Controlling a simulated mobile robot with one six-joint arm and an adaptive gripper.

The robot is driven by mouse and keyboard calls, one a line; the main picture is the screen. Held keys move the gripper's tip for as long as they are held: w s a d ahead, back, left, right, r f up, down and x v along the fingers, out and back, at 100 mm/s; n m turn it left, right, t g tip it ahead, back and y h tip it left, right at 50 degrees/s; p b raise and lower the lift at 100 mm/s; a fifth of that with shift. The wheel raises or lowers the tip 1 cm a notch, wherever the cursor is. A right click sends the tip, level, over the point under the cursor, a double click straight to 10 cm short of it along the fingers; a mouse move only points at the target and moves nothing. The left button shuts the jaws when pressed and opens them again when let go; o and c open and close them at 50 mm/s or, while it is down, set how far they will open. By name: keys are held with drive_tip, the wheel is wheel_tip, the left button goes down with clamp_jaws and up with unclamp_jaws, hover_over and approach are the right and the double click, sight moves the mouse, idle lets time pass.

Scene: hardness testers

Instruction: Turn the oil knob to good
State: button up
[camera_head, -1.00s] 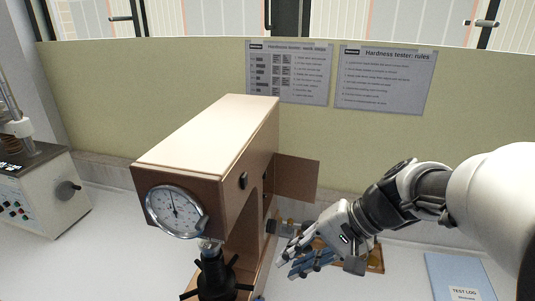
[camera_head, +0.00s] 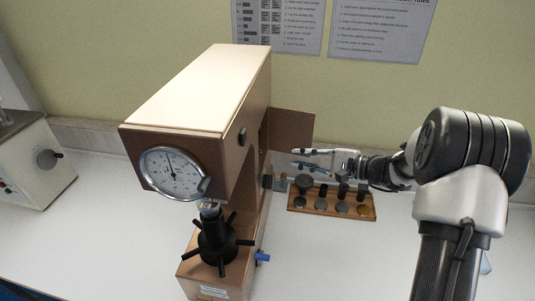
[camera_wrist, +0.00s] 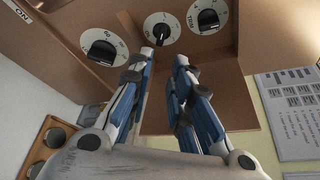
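The hardness tester (camera_head: 200,95) is a brown and cream machine with a round dial gauge (camera_head: 172,173). In the wrist view, its brown panel carries a left knob (camera_wrist: 103,48), a middle knob (camera_wrist: 161,29) and a right knob (camera_wrist: 208,17), black on white dials. Their labels are too small or turned to read surely, so I cannot tell which is the oil knob. My gripper (camera_wrist: 165,58) is open and empty, its fingertips just below the middle knob in the picture. In the head view, my gripper (camera_head: 298,159) points left at the tester's side; the knobs are hidden there.
A brown door panel (camera_head: 291,128) stands out from the tester behind my gripper. A wooden tray (camera_head: 325,207) with several dark and brass pieces lies under and in front of it. A black spindle handwheel (camera_head: 217,240) is at the front. The white table right of the tester is mostly clear.

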sight(261, 152)
drive_tip(key=b+x, duration=0.1)
drive_tip(key=x, duration=1.1)
drive_tip(key=shift+a, duration=0.1)
drive_tip(key=shift+f, duration=0.1)
clamp_jaws()
